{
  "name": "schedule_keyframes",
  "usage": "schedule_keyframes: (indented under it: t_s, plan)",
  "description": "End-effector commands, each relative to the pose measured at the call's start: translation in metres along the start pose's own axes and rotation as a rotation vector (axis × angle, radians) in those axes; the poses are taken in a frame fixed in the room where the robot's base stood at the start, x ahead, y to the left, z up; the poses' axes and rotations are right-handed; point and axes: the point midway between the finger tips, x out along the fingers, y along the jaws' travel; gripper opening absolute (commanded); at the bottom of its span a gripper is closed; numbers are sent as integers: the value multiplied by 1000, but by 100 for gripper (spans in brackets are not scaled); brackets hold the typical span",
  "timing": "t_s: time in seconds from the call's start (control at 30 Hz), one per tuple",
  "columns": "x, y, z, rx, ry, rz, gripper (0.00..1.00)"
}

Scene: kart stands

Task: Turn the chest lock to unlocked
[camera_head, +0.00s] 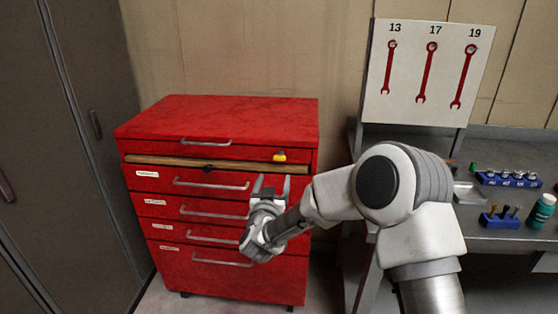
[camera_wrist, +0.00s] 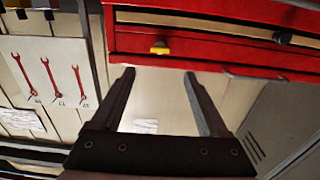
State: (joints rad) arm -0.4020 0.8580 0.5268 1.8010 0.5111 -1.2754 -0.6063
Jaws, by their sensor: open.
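The red tool chest (camera_head: 220,125) stands left of centre against the wall. In the wrist view the knob (camera_wrist: 160,48) lies beyond and between my fingertips, looking wider than tall. My gripper (camera_head: 272,182) is open and empty, just below the knob in the head view, its fingers pointing up toward it. It also shows in the wrist view (camera_wrist: 159,75), with a gap to the knob. I cannot tell which setting the lock is at.
Several drawers with grey handles (camera_head: 211,185) fill the chest front. A dark fitting (camera_head: 208,168) sits at the wooden strip. A grey workbench (camera_head: 490,230) with tool holders and a green bottle (camera_head: 541,210) stands right. A wrench board (camera_head: 425,75) is behind. A dark cabinet (camera_head: 75,120) stands left.

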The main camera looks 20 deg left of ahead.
Motion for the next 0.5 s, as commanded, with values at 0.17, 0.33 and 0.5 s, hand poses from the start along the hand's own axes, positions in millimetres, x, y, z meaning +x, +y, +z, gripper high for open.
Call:
schedule_keyframes:
  t_s: [0.17,0.33,0.5]
  plan:
    - [33,1,0,2,1,2,78]
    - [62,1,1,2,1,1,78]
    - [87,0,0,3,0,1,78]
